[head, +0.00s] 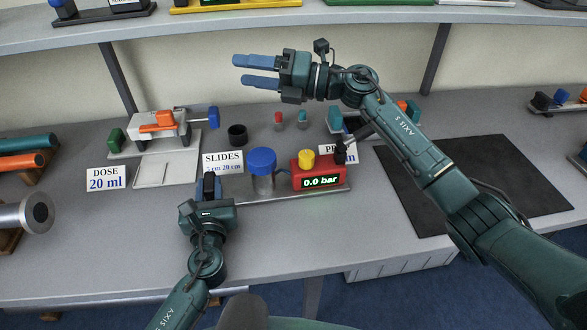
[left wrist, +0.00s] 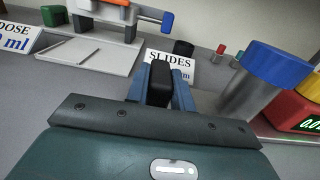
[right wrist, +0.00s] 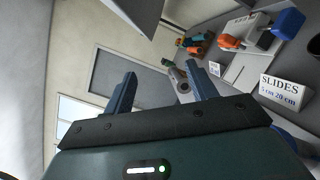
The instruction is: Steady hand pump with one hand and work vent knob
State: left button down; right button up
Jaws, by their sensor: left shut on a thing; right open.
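The hand pump's red box (head: 318,176) reads 0.0 bar and stands on a grey base plate (head: 280,193). A yellow knob (head: 306,158) sits on its top, and a black fitting (head: 341,152) is at its right end. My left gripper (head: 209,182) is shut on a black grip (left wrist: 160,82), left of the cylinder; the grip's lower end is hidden. My right gripper (head: 256,72) is open and empty, raised above the back of the table, its fingers pointing left.
A SLIDES card (head: 222,162) stands just behind my left gripper. A dosing device (head: 160,125) and DOSE card (head: 106,178) are farther left. A black cup (head: 237,135) stands behind. A dark mat (head: 500,185) lies at right, partly under my right arm. A shelf (head: 350,14) runs overhead.

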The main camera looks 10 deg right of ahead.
aim_at(307, 155)
jog(key=s+f+g+h, duration=0.1)
jog(key=f+h, duration=0.1)
jog(key=s+a+f+g+h, duration=0.1)
jog(key=f+g+h, duration=0.1)
jog(key=f+h, duration=0.1)
jog(key=s+a+f+g+h, duration=0.1)
jog(key=s+f+g+h, duration=0.1)
jog(key=f+h, duration=0.1)
jog(key=shift+a+f, duration=0.1)
jog(key=d+f+m+h, duration=0.2)
jog(key=d+h, duration=0.1)
jog(key=d+f+h, duration=0.1)
jog(key=d+h, duration=0.1)
jog(key=shift+m+g, duration=0.3)
jog(key=shift+m, duration=0.1)
jog(key=d+m+h, duration=0.1)
jog(key=d, duration=0.1)
jog(key=d+m+h, duration=0.1)
jog(key=d+h, duration=0.1)
jog(key=w+d+m+h, duration=0.1)
jog(key=d+h, duration=0.1)
jog(key=d, duration=0.1)
jog(key=shift+f, duration=3.75)
jog(key=shift+c, duration=0.3)
